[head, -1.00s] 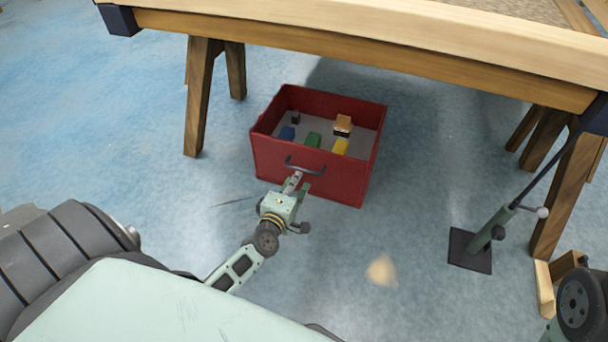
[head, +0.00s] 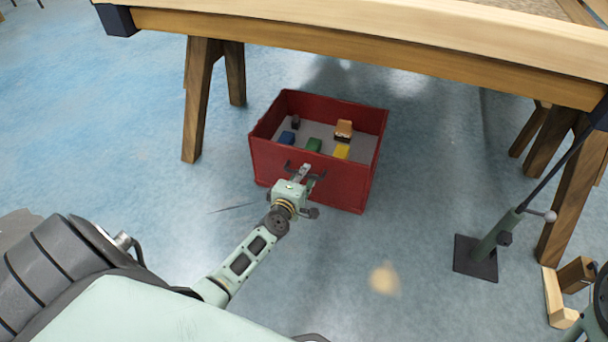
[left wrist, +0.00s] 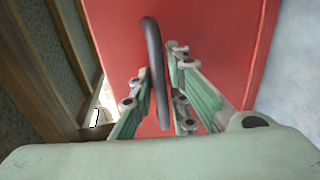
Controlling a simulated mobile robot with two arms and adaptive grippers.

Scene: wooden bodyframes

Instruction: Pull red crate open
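My left gripper (head: 306,176) is at the handle. In the left wrist view the left gripper (left wrist: 158,88) has its fingers apart, one on each side of the handle, with visible gaps. The front wall of the crate (left wrist: 110,35) fills the view beyond the fingers. My right gripper is not in view.
Several small blocks, among them an orange one (head: 343,130) and a blue one (head: 286,138), lie inside the crate. The wooden table (head: 380,62) spans above, with a trestle leg (head: 198,100) at the left. A green post (head: 492,240) stands at the right. Floor before the crate is clear.

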